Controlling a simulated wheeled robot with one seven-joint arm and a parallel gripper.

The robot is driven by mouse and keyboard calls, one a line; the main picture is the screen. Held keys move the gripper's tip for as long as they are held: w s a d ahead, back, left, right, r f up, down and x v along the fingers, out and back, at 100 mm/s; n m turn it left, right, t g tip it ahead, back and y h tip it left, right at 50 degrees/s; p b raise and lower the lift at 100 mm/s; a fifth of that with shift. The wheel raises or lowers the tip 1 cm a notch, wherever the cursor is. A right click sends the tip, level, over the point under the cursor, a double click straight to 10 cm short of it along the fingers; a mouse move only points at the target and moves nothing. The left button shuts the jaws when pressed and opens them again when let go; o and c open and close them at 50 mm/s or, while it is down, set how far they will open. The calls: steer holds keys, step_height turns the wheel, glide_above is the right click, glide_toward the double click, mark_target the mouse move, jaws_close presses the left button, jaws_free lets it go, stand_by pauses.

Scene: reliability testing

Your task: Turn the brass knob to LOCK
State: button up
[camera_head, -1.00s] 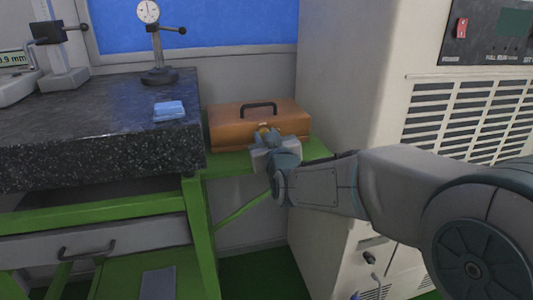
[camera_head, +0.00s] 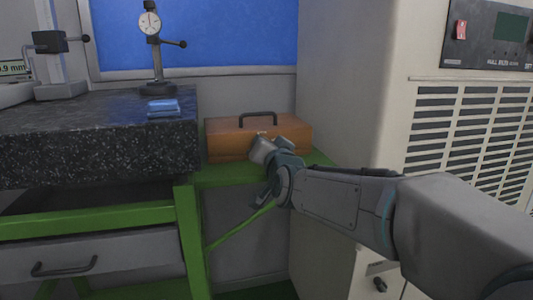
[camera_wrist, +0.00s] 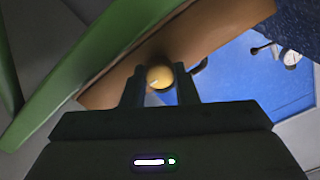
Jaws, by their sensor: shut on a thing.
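The brass knob (camera_wrist: 159,77) shows in the wrist view, between the two fingers of my gripper (camera_wrist: 160,88), on the front of an orange-brown wooden case. My gripper is shut on the knob. In the head view my gripper (camera_head: 268,152) is at the front of the wooden case (camera_head: 228,138), and it hides the knob there. The case has a dark handle (camera_head: 258,115) on top. I cannot read any LOCK mark or tell which way the knob points.
The case stands on a green bench frame (camera_head: 222,175). A speckled granite plate (camera_head: 90,140) with a dial gauge stand (camera_head: 157,60) and blue cloths (camera_head: 163,106) is at left. A large beige cabinet (camera_head: 345,90) stands close at right.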

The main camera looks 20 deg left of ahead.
stand_by(0.5)
steer(key=o, duration=1)
steer(key=v, duration=1.3)
steer(key=shift+s, duration=0.4)
steer(key=shift+d+p, duration=0.2)
steer(key=shift+p, duration=0.1)
